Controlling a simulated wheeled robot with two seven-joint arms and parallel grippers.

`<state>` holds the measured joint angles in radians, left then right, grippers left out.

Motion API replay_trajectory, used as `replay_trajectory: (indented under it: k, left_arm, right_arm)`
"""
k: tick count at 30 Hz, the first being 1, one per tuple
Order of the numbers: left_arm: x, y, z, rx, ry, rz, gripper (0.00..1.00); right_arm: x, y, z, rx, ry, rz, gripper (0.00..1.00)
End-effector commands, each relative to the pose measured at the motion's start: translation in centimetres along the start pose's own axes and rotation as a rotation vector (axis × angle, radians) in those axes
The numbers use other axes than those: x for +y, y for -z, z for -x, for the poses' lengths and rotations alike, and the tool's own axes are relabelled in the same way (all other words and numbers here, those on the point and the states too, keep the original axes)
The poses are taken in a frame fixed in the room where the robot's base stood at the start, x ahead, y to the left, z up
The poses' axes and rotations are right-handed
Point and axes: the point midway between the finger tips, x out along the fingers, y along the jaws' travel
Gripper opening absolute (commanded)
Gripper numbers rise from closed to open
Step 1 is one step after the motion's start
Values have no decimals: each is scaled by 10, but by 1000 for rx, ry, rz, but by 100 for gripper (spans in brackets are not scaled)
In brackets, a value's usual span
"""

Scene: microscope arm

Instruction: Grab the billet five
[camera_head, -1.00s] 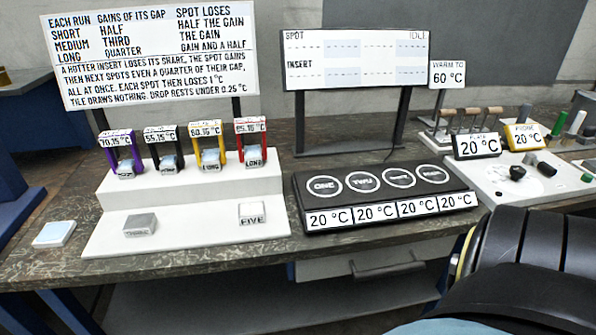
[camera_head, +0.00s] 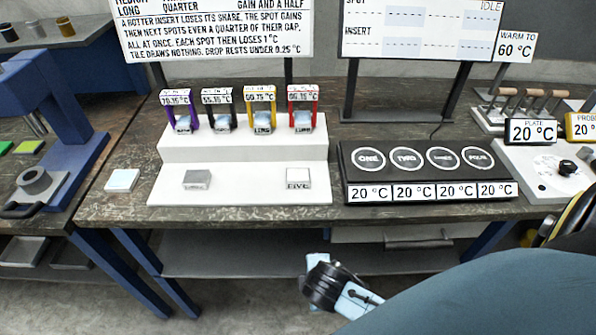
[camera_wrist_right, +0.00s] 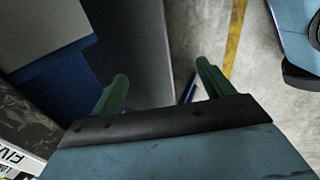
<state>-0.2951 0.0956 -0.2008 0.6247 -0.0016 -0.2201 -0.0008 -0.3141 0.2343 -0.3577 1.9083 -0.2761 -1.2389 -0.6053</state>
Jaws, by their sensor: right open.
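The billet five (camera_head: 298,178) is a small pale block marked FIVE. It sits at the right front of the white stepped stand (camera_head: 240,191), beside a grey block (camera_head: 197,179). My right gripper (camera_wrist_right: 163,88) shows in the right wrist view with two green fingers spread apart and nothing between them. Dark gaps and floor show beyond the fingers. My right arm crosses the lower right of the head view. My left gripper is in neither current view.
Four coloured holders, including a red one (camera_head: 303,108), stand on the stand's upper step. A black tile (camera_head: 425,170) with spots lies to the right. A pale block (camera_head: 122,180) lies to the left. A blue machine (camera_head: 62,135) stands at the far left.

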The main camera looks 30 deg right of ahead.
Motion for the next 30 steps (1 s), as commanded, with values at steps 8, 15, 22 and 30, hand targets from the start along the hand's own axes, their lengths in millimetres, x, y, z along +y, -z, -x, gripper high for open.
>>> replay_trajectory:
  k: [8,15,22,30]
  left_arm:
    - [14,5,19,5,-17,10,36]
    - [15,1,23,-3,-19,11,36]
    - [13,0,27,-6,-17,10,36]
    - [11,-2,25,-7,-15,10,36]
  right_arm:
    - [66,15,87,-56,-170,354,80]
    - [117,29,114,-246,-361,898,80]
    - [156,38,145,-506,-486,1337,80]
    - [178,39,139,-606,-508,1464,80]
